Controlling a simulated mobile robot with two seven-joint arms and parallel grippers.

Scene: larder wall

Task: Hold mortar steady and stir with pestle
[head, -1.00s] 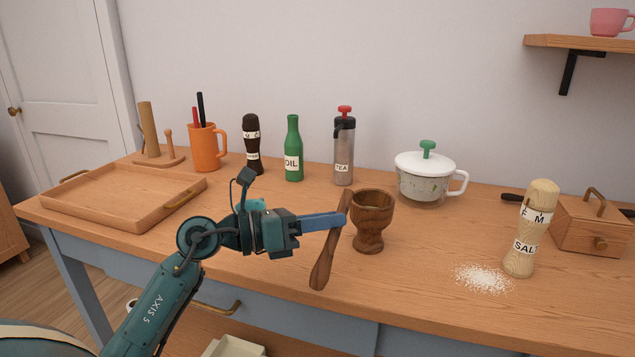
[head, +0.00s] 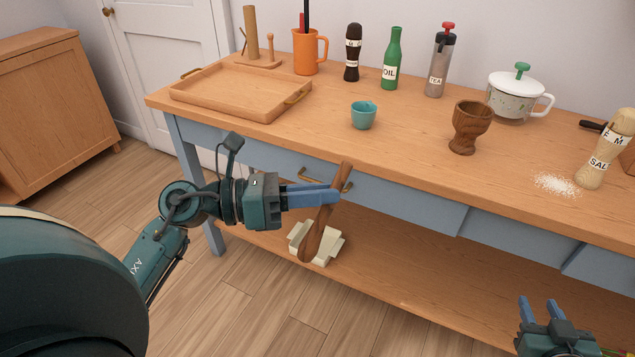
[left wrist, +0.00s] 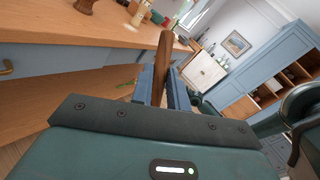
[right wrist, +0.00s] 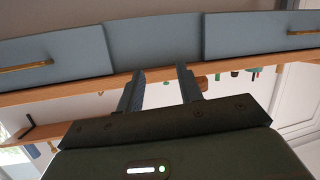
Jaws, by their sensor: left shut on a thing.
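The wooden mortar (head: 468,140), a dark brown goblet shape, stands upright on the worktop, right of centre in the head view. Its foot also shows at the top left of the left wrist view (left wrist: 86,5). My left gripper (head: 336,196) is shut on the brown wooden pestle (head: 315,238), held tilted in front of the table's drawers, apart from the mortar. The pestle also shows between the fingers in the left wrist view (left wrist: 161,62). My right gripper (head: 543,308) is open and empty, low in front of the table; its fingers are apart in the right wrist view (right wrist: 160,82).
A teal cup (head: 363,116) stands left of the mortar. A lidded white pot (head: 515,98), salt mill (head: 605,150) and spilled salt (head: 556,185) are to its right. A tray (head: 235,92) lies at left. A cream object (head: 330,246) sits on the lower shelf (head: 400,282).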

